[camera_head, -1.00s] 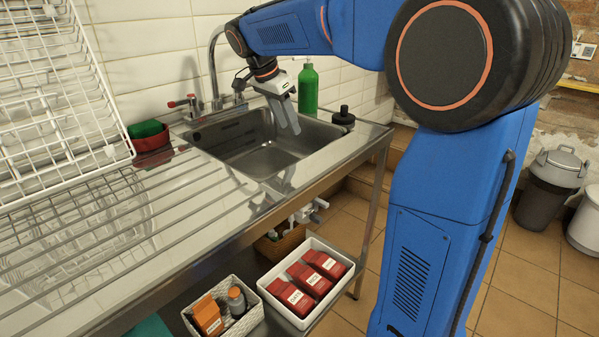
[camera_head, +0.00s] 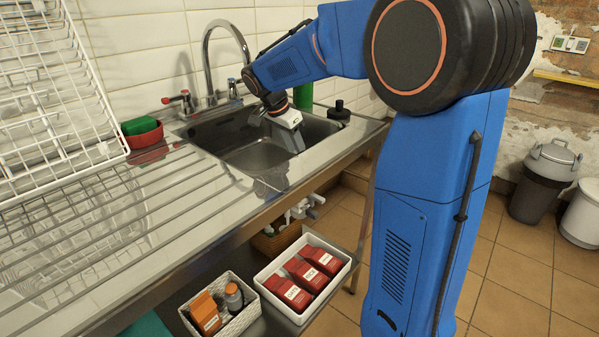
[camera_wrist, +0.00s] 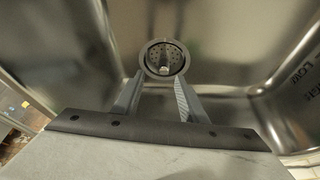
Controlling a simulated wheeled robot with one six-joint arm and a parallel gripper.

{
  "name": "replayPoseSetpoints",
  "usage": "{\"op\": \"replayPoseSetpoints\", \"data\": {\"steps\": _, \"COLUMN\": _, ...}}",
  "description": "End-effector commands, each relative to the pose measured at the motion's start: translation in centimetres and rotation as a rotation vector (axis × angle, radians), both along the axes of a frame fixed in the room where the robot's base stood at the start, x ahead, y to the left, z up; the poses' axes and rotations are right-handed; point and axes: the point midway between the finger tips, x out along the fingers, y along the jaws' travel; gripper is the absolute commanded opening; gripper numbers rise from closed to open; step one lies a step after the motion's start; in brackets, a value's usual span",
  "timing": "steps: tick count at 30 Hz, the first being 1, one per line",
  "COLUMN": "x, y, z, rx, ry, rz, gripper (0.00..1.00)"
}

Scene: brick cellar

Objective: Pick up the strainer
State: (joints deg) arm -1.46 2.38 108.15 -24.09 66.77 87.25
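The strainer (camera_wrist: 164,60) shows in the wrist view as a round metal basket with holes and a centre knob, set in the drain at the bottom of the sink. My gripper (camera_wrist: 156,92) is open, with its two fingers apart and nothing between them. The fingertips point toward the strainer and frame its near side in the picture; I cannot tell the exact gap. In the head view my gripper (camera_head: 294,140) is down inside the sink basin (camera_head: 258,155). The strainer is hidden in the head view.
The sink walls surround my gripper. A tap (camera_head: 207,62) stands behind the sink, a green bottle (camera_head: 303,95) and a black stopper (camera_head: 339,110) beside it. A red bowl with a green sponge (camera_head: 143,132) and a white rack (camera_head: 50,100) are at left.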

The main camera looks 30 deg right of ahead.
Motion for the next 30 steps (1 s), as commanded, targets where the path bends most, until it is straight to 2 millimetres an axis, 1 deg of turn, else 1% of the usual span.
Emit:
{"op": "replayPoseSetpoints", "data": {"steps": 5, "x": 0.3, "y": -0.2, "z": -1.1, "rx": -0.001, "ry": 0.002, "rz": 0.0, "gripper": 0.39}}
{"op": "replayPoseSetpoints", "data": {"steps": 12, "x": 1.0, "y": -1.1, "z": -4.1, "rx": 0.0, "ry": 0.002, "rz": -0.001, "gripper": 0.39}}
{"op": "replayPoseSetpoints", "data": {"steps": 15, "x": 1.0, "y": -1.5, "z": -4.8, "rx": 0.0, "ry": 0.002, "rz": -0.001, "gripper": 0.39}}
{"op": "replayPoseSetpoints", "data": {"steps": 22, "x": 1.1, "y": -1.5, "z": -5.0, "rx": 0.0, "ry": 0.0, "rz": 0.0, "gripper": 0.39}}
{"op": "replayPoseSetpoints", "data": {"steps": 23, "x": 1.1, "y": -1.5, "z": -5.0, "rx": 0.0, "ry": 0.0, "rz": 0.0, "gripper": 0.32}}
{"op": "replayPoseSetpoints", "data": {"steps": 24, "x": 1.1, "y": -1.5, "z": -4.9, "rx": 0.0, "ry": 0.0, "rz": 0.0, "gripper": 0.22}}
{"op": "replayPoseSetpoints", "data": {"steps": 27, "x": 1.1, "y": -1.5, "z": -4.9, "rx": 0.0, "ry": 0.0, "rz": 0.0, "gripper": 0.0}}
{"op": "replayPoseSetpoints", "data": {"steps": 30, "x": 1.1, "y": -1.5, "z": -4.9, "rx": 0.0, "ry": 0.0, "rz": 0.0, "gripper": 0.0}}
